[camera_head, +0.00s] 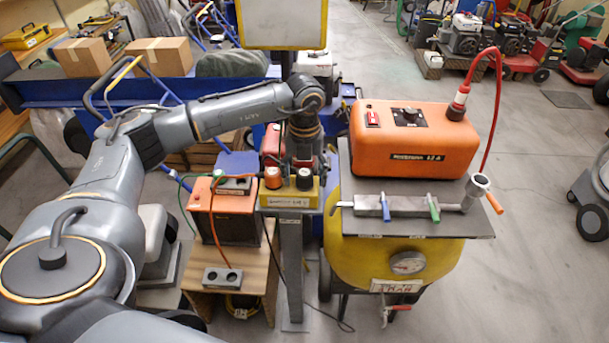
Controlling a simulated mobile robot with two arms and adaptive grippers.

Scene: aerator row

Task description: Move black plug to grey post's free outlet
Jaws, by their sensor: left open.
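The grey post (291,270) stands in the middle and carries a yellow outlet box (290,197). An orange plug (272,178) sits on the left of the box's top. A dark round piece (304,180) sits on its right; I cannot tell whether it is the black plug or a bare outlet. My left gripper (303,161) is open and points down just above or behind this dark piece. Whether it touches it is unclear. A grey double-outlet block (222,279) lies on the wooden stand, with two dark round openings. My right gripper is out of view.
An orange-and-black unit (222,225) with a grey outlet piece on top stands left of the post. A yellow tank (400,260) under a grey shelf with an orange machine (415,140) stands close on the right. Cables run around the post.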

